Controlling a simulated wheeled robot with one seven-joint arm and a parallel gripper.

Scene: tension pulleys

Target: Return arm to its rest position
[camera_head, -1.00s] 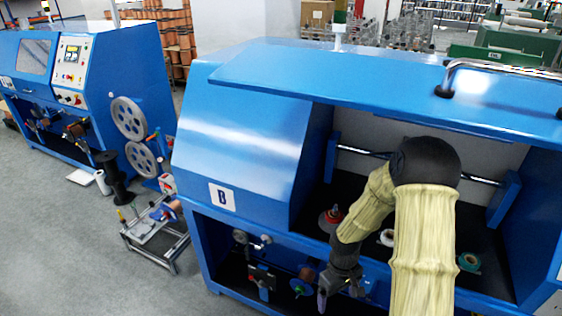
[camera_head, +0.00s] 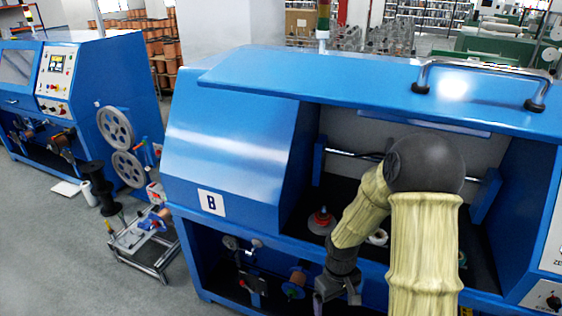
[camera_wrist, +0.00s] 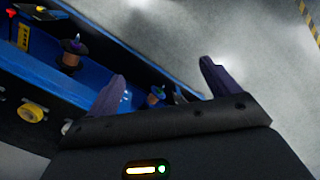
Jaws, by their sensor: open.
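My arm reaches forward in the head view, its cream-covered links bent down in front of the open bay of the blue machine marked B (camera_head: 232,140). My gripper hangs low at the machine's front, and its fingertips are cut off by the bottom edge there. The machine's lower blue ledge and a copper spool (camera_wrist: 70,60) lie to the left of the fingers. Grey floor lies beyond them.
Inside the bay stand a red-and-grey spool (camera_head: 321,221) and a white roll (camera_head: 377,237), near my arm. The raised blue lid (camera_head: 380,85) overhangs the bay. A small metal stand (camera_head: 140,240) and a second blue machine (camera_head: 85,90) are at left.

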